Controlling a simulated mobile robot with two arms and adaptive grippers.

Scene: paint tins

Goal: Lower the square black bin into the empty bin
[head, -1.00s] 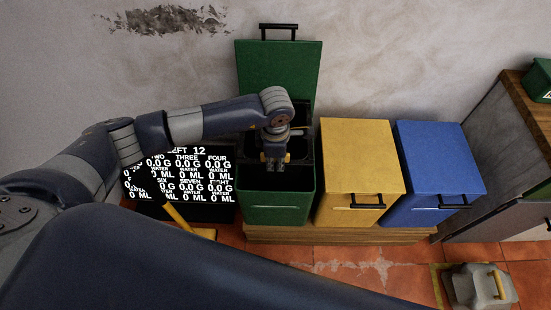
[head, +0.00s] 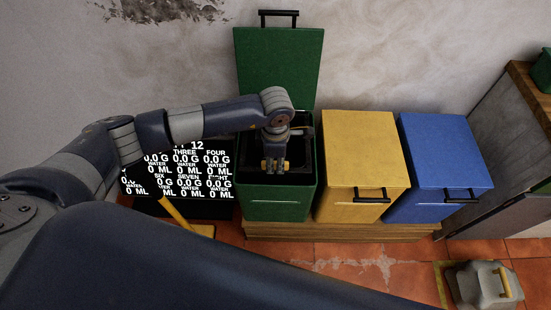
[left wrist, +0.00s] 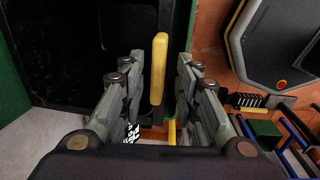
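The square black bin (head: 301,150) sits inside the open green bin (head: 279,204), its dark rim close to the green front wall. How deep it sits is hard to tell. My left gripper (head: 274,168) points down over its front part. In the left wrist view, the two fingers (left wrist: 160,75) stand apart on either side of a yellow bar-shaped handle (left wrist: 159,60), with a gap visible on each side. The black bin's dark inside (left wrist: 75,45) fills the upper left there. My right gripper is not in view.
The green lid (head: 278,68) stands open against the wall. A closed yellow bin (head: 360,145) and blue bin (head: 440,160) stand to the right on a wooden base. A black display board (head: 225,207) stands left. A grey block with a yellow handle (head: 482,287) is on the tiled floor.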

